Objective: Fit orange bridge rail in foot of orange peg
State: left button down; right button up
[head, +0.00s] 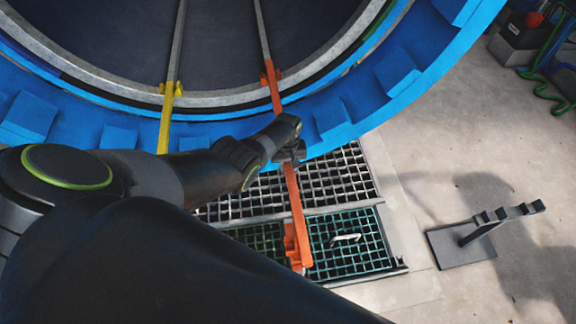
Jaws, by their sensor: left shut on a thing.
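The orange bridge rail (293,190) runs from the blue autoclave's rim down over the floor grating. My left gripper (291,155) is shut on the orange bridge rail about midway along it. An orange fitting (270,76) sits on the grey rim at the rail's upper end. Another orange bracket (291,243) shows beside the rail's lower end, over the grating. I cannot tell which orange part is the peg's foot, or whether either rail end is seated. The gripper fingers are partly hidden by the wrist. My right gripper is not in view.
A yellow rail (166,120) reaches the rim at left, partly behind my arm. The blue autoclave ring (345,115) fills the top. A grey stand (465,245) with a notched bar is at right. A white handle (346,238) lies on the green grating (350,262). Concrete floor is clear between.

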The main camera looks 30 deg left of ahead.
pick_arm(q)
jog(key=shift+w+r, duration=0.1)
jog(key=shift+r, duration=0.3)
jog(key=shift+f, duration=0.1)
jog(key=shift+f+b, duration=0.4)
dwell(1.4)
jog(key=shift+f+b, duration=0.85)
jog(key=shift+f, duration=0.1)
jog(key=shift+r, duration=0.1)
dwell(0.3)
